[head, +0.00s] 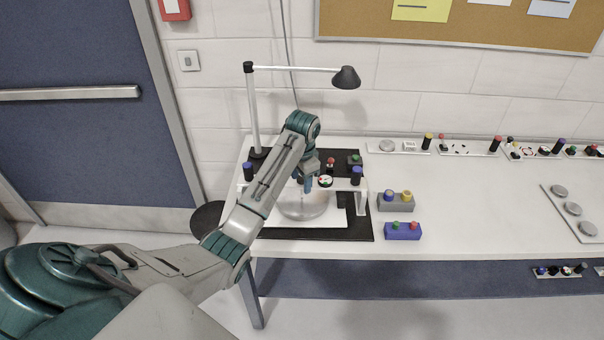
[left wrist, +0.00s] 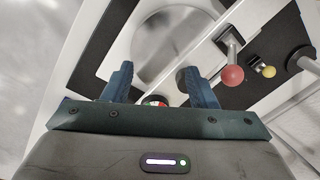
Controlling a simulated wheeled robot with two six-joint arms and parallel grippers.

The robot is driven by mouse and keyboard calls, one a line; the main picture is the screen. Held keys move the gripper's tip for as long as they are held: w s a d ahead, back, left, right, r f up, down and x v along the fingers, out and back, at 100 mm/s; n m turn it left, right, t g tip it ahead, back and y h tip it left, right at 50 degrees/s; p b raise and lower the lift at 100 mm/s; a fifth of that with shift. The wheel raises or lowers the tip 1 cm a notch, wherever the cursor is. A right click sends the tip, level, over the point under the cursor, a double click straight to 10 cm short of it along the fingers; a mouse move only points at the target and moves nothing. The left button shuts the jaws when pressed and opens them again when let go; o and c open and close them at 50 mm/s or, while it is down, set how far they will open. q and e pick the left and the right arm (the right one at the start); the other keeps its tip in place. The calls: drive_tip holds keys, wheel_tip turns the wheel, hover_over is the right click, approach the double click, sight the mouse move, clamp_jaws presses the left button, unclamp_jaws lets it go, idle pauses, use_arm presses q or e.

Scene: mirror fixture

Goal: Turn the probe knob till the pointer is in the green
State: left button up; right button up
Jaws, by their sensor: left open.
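The fixture has a white bridge (head: 345,184) over a round silvery disc (head: 305,208). A small round dial (head: 325,181) with red and green patches sits on the bridge; its pointer is too small to read. In the left wrist view, part of the dial (left wrist: 155,101) shows low between my fingers. My right gripper is not in view.
A red-ball lever (left wrist: 232,77) and a yellow knob (left wrist: 268,71) stand near my fingers. A lamp (head: 346,77) on a post rises behind the fixture. Grey (head: 395,202) and blue (head: 403,231) knob boxes stand to the right.

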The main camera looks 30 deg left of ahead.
sight(302, 179)
use_arm(q)
drive_tip(key=shift+h, duration=0.3)
drive_tip(key=w+a+r, duration=0.2)
drive_tip(key=w+r, duration=0.1)
drive_tip(key=w+a+r, duration=0.1)
drive_tip(key=r, duration=0.1)
drive_tip(key=shift+w+b, duration=0.35)
drive_tip(key=shift+w, duration=0.05)
wheel_tip(302, 179, down, 7)
drive_tip(key=shift+p, duration=1.25)
drive_tip(key=shift+f, duration=0.7)
drive_tip(key=c, duration=1)
drive_tip(key=shift+o, duration=0.2)
drive_tip(key=shift+m, duration=0.3)
drive_tip(key=shift+r, duration=0.1)
